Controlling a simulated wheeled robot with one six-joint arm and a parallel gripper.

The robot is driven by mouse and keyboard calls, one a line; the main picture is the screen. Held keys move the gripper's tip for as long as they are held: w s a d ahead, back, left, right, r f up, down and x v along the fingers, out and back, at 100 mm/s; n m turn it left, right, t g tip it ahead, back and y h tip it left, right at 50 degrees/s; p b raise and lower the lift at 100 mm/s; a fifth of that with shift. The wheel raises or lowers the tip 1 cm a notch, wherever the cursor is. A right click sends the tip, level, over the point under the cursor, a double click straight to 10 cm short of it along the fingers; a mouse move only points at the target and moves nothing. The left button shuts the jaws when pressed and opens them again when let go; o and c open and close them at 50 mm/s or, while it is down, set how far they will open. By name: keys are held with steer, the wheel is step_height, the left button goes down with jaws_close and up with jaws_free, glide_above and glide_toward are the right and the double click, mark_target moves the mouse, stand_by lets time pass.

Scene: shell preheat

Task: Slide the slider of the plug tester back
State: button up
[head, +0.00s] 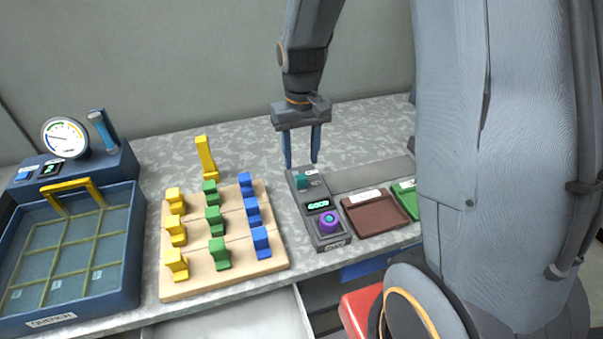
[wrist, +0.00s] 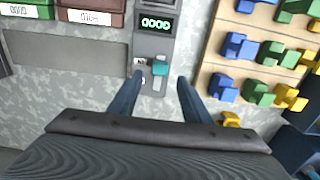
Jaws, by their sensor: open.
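The plug tester (head: 328,241) is a narrow grey box on the counter with a lit green display. A purple plug (head: 328,222) sits in its near end. The teal slider (head: 301,181) is at the tester's far end and also shows in the wrist view (wrist: 160,67). My gripper (head: 301,163) points down at that far end, open and empty. In the wrist view its two blue fingers (wrist: 160,79) are apart, with the slider between and just beyond their tips. I cannot tell whether either finger touches it.
A wooden board (head: 225,280) with yellow, green and blue plugs stands left of the tester. A brown tray (head: 375,218) and a green tray (head: 407,198) lie to its right. A blue quench tank (head: 135,225) is at far left. The counter behind is mostly clear.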

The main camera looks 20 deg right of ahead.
mark_target(301, 177)
steer(key=shift+f+p, duration=0.55)
steer(key=shift+f, duration=2.6)
jaws_close()
